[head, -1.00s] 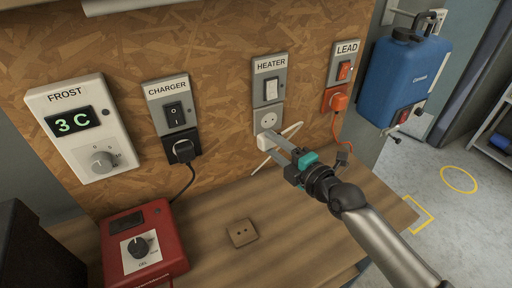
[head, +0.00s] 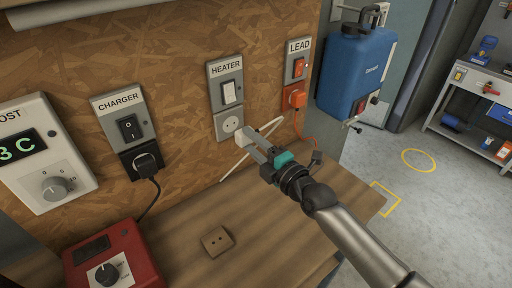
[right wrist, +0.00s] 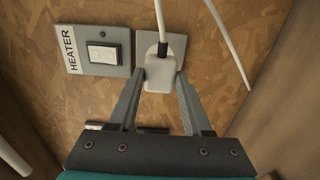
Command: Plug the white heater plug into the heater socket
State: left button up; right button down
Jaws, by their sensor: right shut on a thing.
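The heater socket (head: 229,124) is a grey plate with a round face, under the HEATER switch (head: 231,92) on the board. The white heater plug (right wrist: 160,77) is between the fingertips of my right gripper (head: 248,143), which is shut on it. In the right wrist view the plug covers most of the socket's round face (right wrist: 147,48), with its cord running up and away. The plug sits at the socket's lower part in the head view; I cannot tell whether its pins are in. My left gripper is not in view.
The charger plug (head: 146,165) and orange lead plug (head: 294,98) sit in their sockets on either side. A red box (head: 115,258) and a loose brown socket plate (head: 217,241) are on the wooden bench (head: 275,235). A blue container (head: 355,70) hangs at right.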

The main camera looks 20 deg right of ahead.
aim_at(248, 140)
jog(key=shift+b+x, duration=0.5)
jog(key=shift+x, duration=1.35)
dwell(0.9)
jog(key=shift+w+a, duration=0.2)
jog(key=shift+w, duration=0.3)
dwell(0.3)
jog(key=shift+c, duration=1.3)
grip_release()
jog(key=shift+s, duration=0.15)
jog(key=p+v, duration=0.1)
jog(key=v, duration=1.4)
